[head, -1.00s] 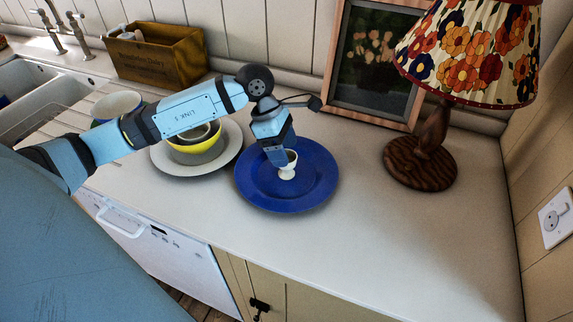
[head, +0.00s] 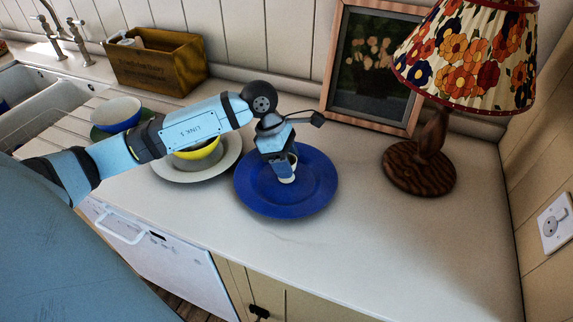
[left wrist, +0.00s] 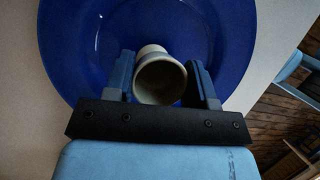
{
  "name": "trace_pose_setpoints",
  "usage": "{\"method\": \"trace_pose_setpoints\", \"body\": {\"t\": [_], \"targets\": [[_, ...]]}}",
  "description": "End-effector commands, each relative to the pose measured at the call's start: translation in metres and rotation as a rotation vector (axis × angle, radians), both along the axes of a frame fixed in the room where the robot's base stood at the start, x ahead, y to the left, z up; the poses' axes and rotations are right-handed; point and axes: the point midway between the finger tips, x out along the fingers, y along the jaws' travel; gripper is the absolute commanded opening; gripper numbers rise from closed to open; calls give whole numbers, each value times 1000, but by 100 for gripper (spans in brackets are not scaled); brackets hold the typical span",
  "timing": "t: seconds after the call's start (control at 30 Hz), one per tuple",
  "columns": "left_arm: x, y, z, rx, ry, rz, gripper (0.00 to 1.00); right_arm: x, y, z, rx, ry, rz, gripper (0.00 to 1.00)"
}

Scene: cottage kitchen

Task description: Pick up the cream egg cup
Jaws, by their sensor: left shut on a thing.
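The cream egg cup (head: 289,178) is at the middle of the blue plate (head: 312,196) in the head view. My left gripper (head: 284,166) comes down over the plate and is shut on the egg cup, partly hiding it. In the left wrist view the egg cup (left wrist: 160,80) sits between the two fingers, its open rim toward the camera. I cannot tell whether its foot touches the plate (left wrist: 90,40). My right gripper is not in view.
A grey and yellow bowl (head: 197,158) on a pale plate (head: 228,163) stands left of the blue plate, partly under my left arm. A lamp (head: 421,165) and a framed picture (head: 372,65) stand behind and right. The front right counter (head: 400,245) is clear.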

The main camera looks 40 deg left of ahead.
Motion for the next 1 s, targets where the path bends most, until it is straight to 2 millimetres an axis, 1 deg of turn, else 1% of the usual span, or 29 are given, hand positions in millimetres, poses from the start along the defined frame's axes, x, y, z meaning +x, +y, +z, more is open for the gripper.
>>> {"method": "trace_pose_setpoints", "body": {"t": [0.13,0.27,0.37,0.5,0.6,0.7,0.83,1.0], "targets": [[1,0,14,1,-2,1,22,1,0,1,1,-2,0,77],[1,0,37,0,-6,-1,22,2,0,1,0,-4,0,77],[1,0,63,1,-7,-1,22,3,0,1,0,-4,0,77],[1,0,104,1,-8,0,22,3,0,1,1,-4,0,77],[1,0,131,0,-7,0,22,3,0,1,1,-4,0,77],[1,0,155,0,-7,0,22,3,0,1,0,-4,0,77],[1,0,177,0,-5,0,22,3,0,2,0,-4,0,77],[0,0,193,0,-2,0,22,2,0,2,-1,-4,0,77]]}}
